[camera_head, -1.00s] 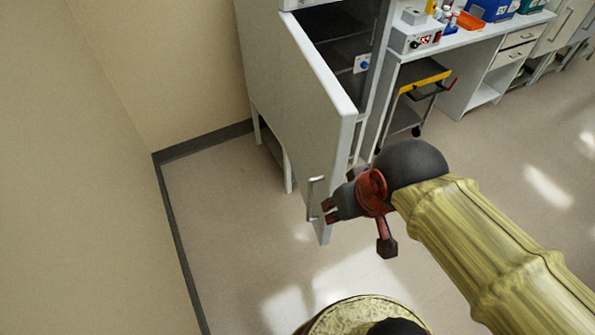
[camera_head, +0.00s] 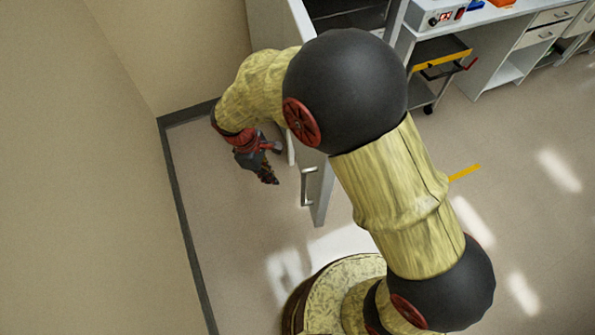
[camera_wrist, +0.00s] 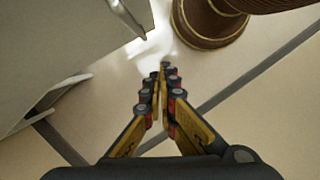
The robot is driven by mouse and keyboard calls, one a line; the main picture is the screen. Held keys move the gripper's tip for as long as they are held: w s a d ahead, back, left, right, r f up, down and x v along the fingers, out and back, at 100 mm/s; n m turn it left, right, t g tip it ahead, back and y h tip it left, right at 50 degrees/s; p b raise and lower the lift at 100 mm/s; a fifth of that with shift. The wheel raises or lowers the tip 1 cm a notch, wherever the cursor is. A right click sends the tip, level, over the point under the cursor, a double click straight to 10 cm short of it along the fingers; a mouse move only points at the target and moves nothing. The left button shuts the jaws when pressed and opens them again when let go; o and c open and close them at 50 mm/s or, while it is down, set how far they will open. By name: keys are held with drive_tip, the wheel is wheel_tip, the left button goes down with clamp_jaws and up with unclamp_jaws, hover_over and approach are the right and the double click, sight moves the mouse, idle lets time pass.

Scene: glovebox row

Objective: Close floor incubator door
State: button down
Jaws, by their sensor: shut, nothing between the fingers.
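The floor incubator is the grey cabinet at the top of the head view, with dark shelves inside (camera_head: 345,12). Its door (camera_head: 318,192) stands open, swung out toward me, and my arm hides much of it. The door's bar handle (camera_head: 306,187) is near its free edge. My gripper (camera_head: 270,178) is to the left of the door, on its outer side, apart from the handle and pointing down. In the wrist view my gripper (camera_wrist: 163,70) has its fingers together with nothing between them. The door's grey face (camera_wrist: 60,50) fills the upper left there, with the handle (camera_wrist: 125,15) at its edge.
A beige wall (camera_head: 70,180) with a dark skirting (camera_head: 185,240) stands close on the left. To the right are a white bench (camera_head: 500,20) and a cart with a yellow-edged shelf (camera_head: 440,60). The floor (camera_head: 510,210) at right is clear.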

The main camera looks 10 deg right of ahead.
drive_tip(key=w+d+f+n+b, duration=0.2)
drive_tip(key=d+f+b, duration=0.1)
drive_tip(key=d+f, duration=0.3)
wheel_tip(320, 180, down, 2)
drive_tip(key=shift+w+d+f+n+t, duration=0.15)
drive_tip(key=shift+f+n+t, duration=0.15)
drive_tip(key=shift+t, duration=0.1)
drive_tip(key=shift+d+r, duration=0.1)
idle(0.5)
